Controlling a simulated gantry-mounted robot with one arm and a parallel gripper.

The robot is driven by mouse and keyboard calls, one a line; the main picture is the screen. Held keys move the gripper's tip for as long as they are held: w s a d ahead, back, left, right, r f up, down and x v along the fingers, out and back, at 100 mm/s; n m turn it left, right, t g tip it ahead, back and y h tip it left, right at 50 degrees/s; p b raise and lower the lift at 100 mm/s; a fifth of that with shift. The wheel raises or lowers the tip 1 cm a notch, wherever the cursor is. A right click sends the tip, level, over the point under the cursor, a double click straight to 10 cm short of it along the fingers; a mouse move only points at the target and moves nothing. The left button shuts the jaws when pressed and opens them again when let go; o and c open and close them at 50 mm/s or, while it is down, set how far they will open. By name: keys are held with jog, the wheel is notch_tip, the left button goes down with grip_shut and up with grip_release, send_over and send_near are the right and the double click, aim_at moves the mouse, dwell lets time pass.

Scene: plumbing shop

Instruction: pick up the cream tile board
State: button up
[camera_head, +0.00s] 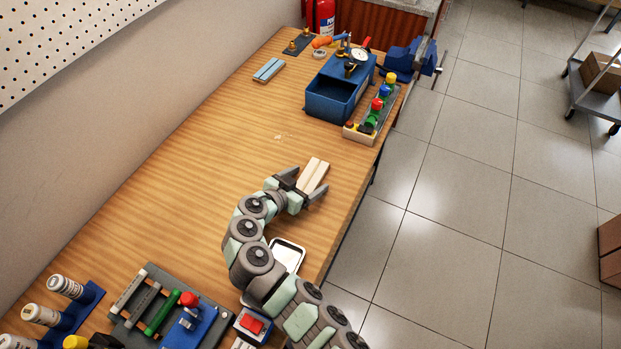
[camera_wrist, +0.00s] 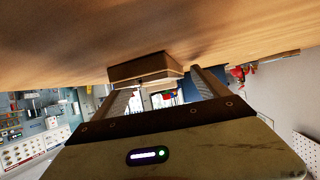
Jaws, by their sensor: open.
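The cream tile board (camera_head: 316,172) lies on the wooden bench near its right edge in the head view. It has a lengthwise line along its top. My gripper (camera_head: 311,179) is open, with one finger on each side of the board's near part. In the wrist view the board (camera_wrist: 146,69) appears as a brown block against the bench, between and just beyond the finger ends of my gripper (camera_wrist: 165,85). I cannot tell whether either finger touches it.
A blue open-topped bin (camera_head: 330,98) and a rack with coloured knobs (camera_head: 372,115) stand farther along the wooden bench (camera_head: 215,150). A light-blue board (camera_head: 268,69) lies at the back. A white tray (camera_head: 288,252) is beside my arm. Bench left of the board is clear.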

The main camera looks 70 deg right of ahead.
jog(key=shift+d, duration=0.25)
jog(key=shift+f, duration=0.1)
jog(key=c, duration=1.7)
